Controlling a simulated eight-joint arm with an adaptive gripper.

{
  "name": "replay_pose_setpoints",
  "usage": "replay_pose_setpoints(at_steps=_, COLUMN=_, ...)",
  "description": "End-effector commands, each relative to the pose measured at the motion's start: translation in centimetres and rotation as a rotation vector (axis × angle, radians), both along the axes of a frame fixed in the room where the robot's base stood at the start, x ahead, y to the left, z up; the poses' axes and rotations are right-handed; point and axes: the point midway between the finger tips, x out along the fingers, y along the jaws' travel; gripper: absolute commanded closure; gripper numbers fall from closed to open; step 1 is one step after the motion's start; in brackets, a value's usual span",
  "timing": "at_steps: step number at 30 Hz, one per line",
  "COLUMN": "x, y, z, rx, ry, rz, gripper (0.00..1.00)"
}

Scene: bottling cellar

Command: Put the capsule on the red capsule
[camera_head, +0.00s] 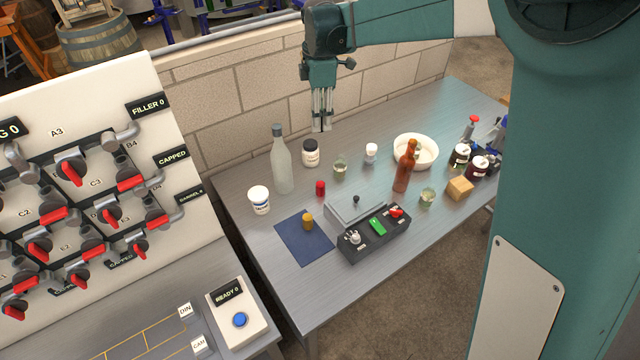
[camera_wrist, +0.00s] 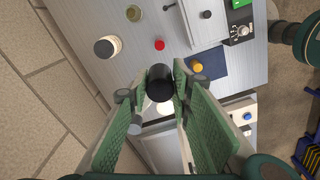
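My gripper (camera_head: 322,122) hangs in the air above the back of the table. In the wrist view a dark, round-ended cylinder (camera_wrist: 160,88), seemingly a black capsule, sits between the fingertips, which close in on its sides. It is hard to make out in the head view. The red capsule (camera_head: 320,188) stands upright on the bare table, and also shows ahead of the fingertips in the wrist view (camera_wrist: 159,45). A gold capsule (camera_head: 308,222) stands on a dark blue mat (camera_head: 290,238). It also shows in the wrist view (camera_wrist: 196,66).
A tall frosted bottle (camera_head: 282,168), a white tub (camera_head: 259,202) and a dark-lidded jar (camera_head: 310,155) stand around the red capsule. A control box (camera_head: 372,238) is right of the mat. A brown bottle (camera_head: 404,174) and white bowl (camera_head: 430,160) stand farther right.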

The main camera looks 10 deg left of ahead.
Motion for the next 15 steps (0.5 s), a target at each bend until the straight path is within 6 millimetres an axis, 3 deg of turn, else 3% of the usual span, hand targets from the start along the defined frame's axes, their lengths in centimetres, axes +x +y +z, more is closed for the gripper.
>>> replay_pose_setpoints(at_steps=7, x=0.0, y=0.0, z=-4.3, rx=0.0, ry=0.0, rz=-0.001, gripper=0.81)
replay_pose_setpoints(at_steps=15, x=0.0, y=0.0, z=-11.2, rx=0.0, ry=0.0, rz=-0.001, gripper=0.81)
